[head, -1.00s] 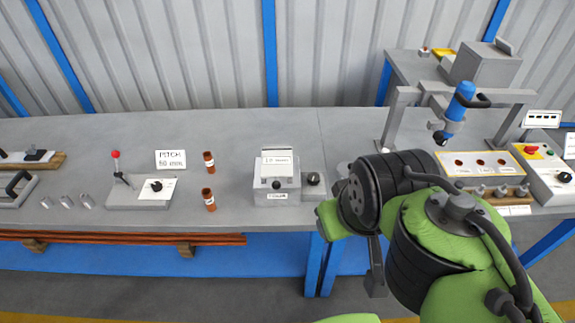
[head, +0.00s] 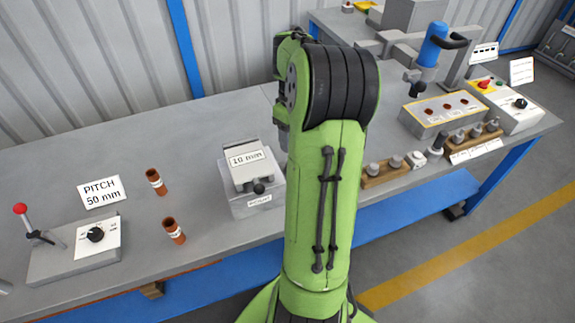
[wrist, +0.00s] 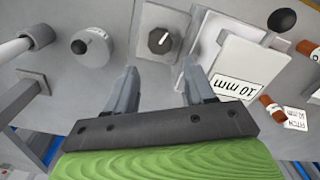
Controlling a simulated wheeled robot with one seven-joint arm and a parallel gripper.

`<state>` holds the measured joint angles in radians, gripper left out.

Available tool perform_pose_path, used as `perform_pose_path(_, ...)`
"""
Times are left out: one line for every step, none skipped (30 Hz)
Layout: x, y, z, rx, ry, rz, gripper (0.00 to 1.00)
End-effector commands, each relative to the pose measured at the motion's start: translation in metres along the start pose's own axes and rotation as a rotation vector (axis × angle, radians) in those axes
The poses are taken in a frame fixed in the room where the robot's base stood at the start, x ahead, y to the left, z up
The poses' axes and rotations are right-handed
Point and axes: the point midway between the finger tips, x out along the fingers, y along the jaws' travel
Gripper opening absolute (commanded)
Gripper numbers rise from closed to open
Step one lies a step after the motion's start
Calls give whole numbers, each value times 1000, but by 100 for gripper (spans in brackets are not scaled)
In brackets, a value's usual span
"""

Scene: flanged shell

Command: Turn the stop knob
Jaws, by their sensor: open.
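A black knob with a pale pointer line (wrist: 160,40) sits on a square grey box (wrist: 142,57) in the wrist view, beside the 10 mm unit. No lettering on it is legible, so I cannot confirm it is the stop knob. My gripper (wrist: 162,76) is open and empty, its two fingers pointing toward that box, with the knob beyond and between the tips. I see no contact. In the head view my arm hides the gripper and this knob. Another black knob (head: 96,234) sits on the red-lever box at left.
The 10 mm unit (head: 241,196) stands right beside the knob box; its label plate (wrist: 239,75) is close to the right finger. Two brown tubes (head: 173,231) stand on the bench (head: 130,140).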

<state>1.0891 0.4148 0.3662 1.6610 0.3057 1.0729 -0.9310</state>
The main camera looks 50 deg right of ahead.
Motion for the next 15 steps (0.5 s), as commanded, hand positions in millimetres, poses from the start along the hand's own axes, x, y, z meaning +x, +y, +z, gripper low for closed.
perform_pose_path(19, 0, 0, 0, -1, -2, 54)
perform_pose_path(27, 0, 1, 1, -2, -3, 54)
perform_pose_path(37, 0, 0, 0, -2, -3, 54)
perform_pose_path(45, 0, 0, 1, -1, -2, 54)
perform_pose_path(52, 0, 1, 1, -2, -2, 54)
perform_pose_path(61, 0, 0, 1, -1, -2, 54)
perform_pose_path(68, 0, 0, 1, -1, -2, 54)
perform_pose_path(74, 0, 0, 0, -1, -2, 54)
perform_pose_path(81, -1, 0, -1, -1, -2, 54)
perform_pose_path(86, 0, 0, 0, 0, -1, 54)
perform_pose_path(90, 0, 0, 0, 0, 0, 54)
perform_pose_path(94, 0, 0, 1, 0, 0, 54)
perform_pose_path(96, 0, 0, 1, 0, 0, 54)
perform_pose_path(97, 0, 0, 1, 0, 1, 54)
perform_pose_path(98, 0, 0, 0, 1, 1, 54)
